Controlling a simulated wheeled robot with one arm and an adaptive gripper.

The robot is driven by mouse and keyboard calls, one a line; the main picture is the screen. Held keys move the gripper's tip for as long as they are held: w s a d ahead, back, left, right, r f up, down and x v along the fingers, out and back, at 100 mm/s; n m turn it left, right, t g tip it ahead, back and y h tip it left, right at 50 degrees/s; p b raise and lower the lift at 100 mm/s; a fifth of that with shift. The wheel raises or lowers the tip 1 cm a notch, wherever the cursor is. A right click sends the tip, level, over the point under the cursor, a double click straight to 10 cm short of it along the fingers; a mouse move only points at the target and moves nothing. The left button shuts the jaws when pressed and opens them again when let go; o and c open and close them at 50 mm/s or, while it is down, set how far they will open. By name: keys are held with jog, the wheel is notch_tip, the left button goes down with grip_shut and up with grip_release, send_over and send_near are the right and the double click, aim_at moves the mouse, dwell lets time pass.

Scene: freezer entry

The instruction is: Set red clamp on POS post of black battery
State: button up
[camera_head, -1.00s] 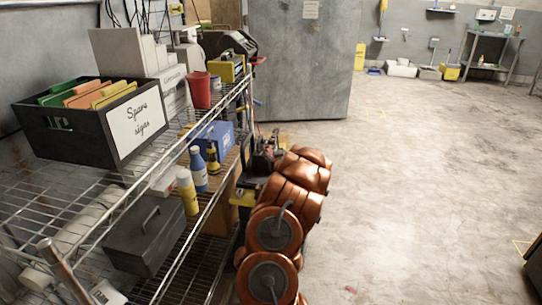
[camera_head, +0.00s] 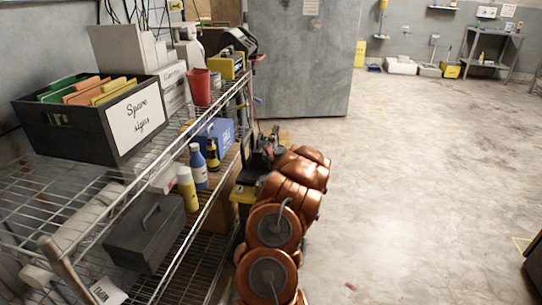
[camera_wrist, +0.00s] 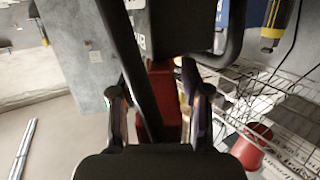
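In the head view my gripper (camera_head: 264,150) is a dark shape beyond my copper-coloured arm, beside the right edge of the wire shelf. Its fingers are not clear there. In the wrist view a red piece (camera_wrist: 166,105), likely the red clamp, shows between the two sides of my gripper (camera_wrist: 160,95). A black bar or cable crosses in front of it, and I cannot tell whether the fingers touch it. A black block (camera_wrist: 180,25) with pale lettering lies just beyond it and may be the battery. No POS post can be made out.
The wire shelf (camera_head: 70,189) at left carries a black sign box (camera_head: 65,128), a red cup (camera_head: 199,88), a grey toolbox (camera_head: 146,233) and bottles. A yellow-and-black unit (camera_head: 230,65) stands at its far end. A grey panel (camera_head: 298,70) stands behind. The floor at right is clear.

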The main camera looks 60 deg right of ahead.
dwell(0.3)
jog(key=v, duration=1.2)
dwell(0.5)
dwell(0.5)
